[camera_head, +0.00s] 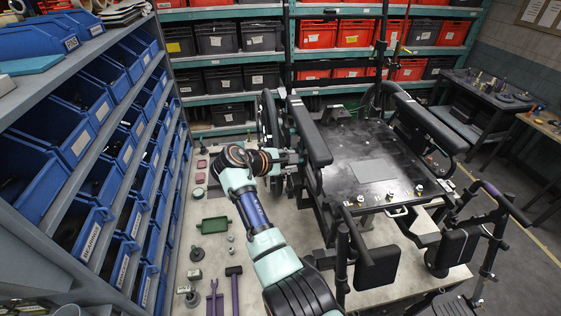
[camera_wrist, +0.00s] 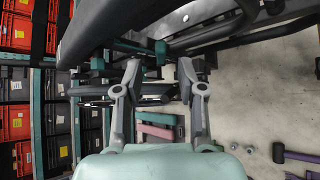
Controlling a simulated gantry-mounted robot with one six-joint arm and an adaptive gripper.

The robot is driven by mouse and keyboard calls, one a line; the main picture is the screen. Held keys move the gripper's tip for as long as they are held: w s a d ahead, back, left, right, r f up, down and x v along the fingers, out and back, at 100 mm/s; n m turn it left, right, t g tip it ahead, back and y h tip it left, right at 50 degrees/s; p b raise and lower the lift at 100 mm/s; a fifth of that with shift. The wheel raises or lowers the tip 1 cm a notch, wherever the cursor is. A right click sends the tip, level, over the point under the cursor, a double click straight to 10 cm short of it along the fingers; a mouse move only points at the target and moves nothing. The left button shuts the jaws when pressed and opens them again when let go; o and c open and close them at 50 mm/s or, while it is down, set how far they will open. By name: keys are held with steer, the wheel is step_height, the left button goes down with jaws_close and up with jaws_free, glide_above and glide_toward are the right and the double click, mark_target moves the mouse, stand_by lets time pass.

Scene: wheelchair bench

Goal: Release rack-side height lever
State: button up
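The wheelchair frame (camera_head: 365,165) stands on the bench, with a black seat plate and padded armrests. My gripper (camera_head: 290,158) reaches in from the left, at the wheelchair's side facing the blue bins, below the near armrest (camera_head: 311,130). In the wrist view my gripper (camera_wrist: 160,70) is open, its two grey fingers apart. A small teal part (camera_wrist: 160,52) shows just beyond and between the fingertips; I cannot tell whether it is the height lever. No contact is clear. The armrest pad (camera_wrist: 95,25) crosses the upper left of the wrist view. The head view hides the fingertips.
The blue bin rack (camera_head: 100,130) stands close on the left. Loose tools, including a green tray (camera_head: 214,225) and a purple-handled hammer (camera_head: 235,285), lie on the bench (camera_head: 195,235). Shelves of red and black crates (camera_head: 318,34) stand behind.

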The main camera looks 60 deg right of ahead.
steer(key=v, duration=0.5)
steer(key=shift+a+r, duration=0.15)
steer(key=shift+a, duration=0.1)
steer(key=shift+w, duration=0.1)
